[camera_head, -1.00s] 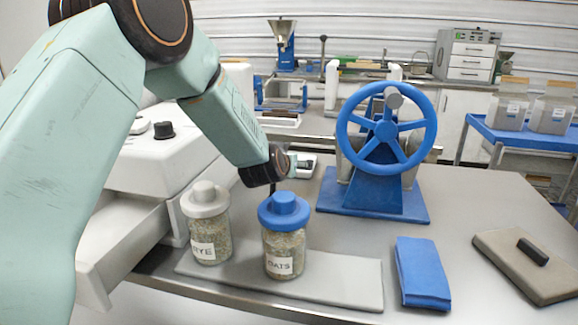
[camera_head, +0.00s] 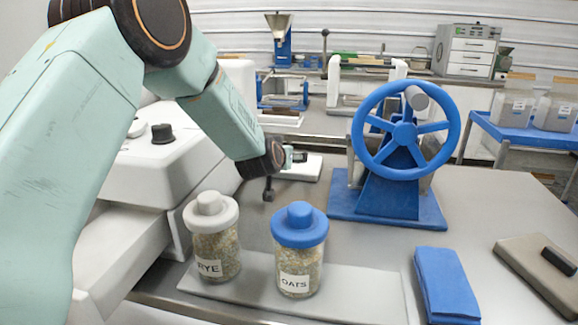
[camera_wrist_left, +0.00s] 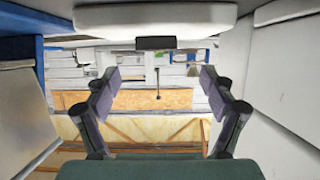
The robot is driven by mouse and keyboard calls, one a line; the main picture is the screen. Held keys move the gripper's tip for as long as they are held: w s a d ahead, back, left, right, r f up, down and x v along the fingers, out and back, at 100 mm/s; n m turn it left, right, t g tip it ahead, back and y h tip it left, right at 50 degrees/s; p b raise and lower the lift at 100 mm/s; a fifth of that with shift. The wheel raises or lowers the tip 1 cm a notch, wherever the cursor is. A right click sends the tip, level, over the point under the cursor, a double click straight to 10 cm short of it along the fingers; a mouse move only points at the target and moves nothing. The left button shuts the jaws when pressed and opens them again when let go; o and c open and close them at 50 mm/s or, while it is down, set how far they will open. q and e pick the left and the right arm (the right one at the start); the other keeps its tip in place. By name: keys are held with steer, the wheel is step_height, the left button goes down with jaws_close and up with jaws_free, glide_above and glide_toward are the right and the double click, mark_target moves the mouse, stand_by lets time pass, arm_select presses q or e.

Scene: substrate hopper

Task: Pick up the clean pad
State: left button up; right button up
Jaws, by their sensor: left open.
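No thing in view is marked as the clean pad. A folded blue cloth-like pad (camera_head: 446,286) lies flat on the steel bench at the front right. A flat beige block with a black grip (camera_head: 543,268) lies further right. My left gripper (camera_head: 268,188) is beyond the jars in the head view, mostly hidden behind its own wrist, well left of the blue pad. In the left wrist view my left gripper (camera_wrist_left: 160,88) is open, with nothing held between its fingers. My right gripper is not in view.
The RYE jar (camera_head: 217,245) and blue-lidded OATS jar (camera_head: 299,255) stand on a grey mat (camera_head: 365,290). A blue handwheel machine (camera_head: 402,150) stands behind the blue pad. A white machine is at left. The bench around the blue pad is mostly clear.

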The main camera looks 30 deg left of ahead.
arm_select(q)
steer(key=shift+w+f, duration=0.35)
steer(key=shift+w, duration=0.25)
steer(key=x, duration=0.2)
steer(key=b+x, duration=0.1)
steer(key=x, duration=0.1)
steer(key=shift+w+d+f+b, duration=0.1)
steer(key=shift+d+b, duration=0.1)
steer(key=shift+b, duration=0.1)
steer(key=shift+w+a+f, duration=0.15)
steer(key=shift+w+f, duration=0.05)
steer(key=shift+w, duration=0.2)
steer(key=shift+s+r, duration=0.1)
steer(key=shift+c, duration=0.3)
steer(key=c, duration=1.2)
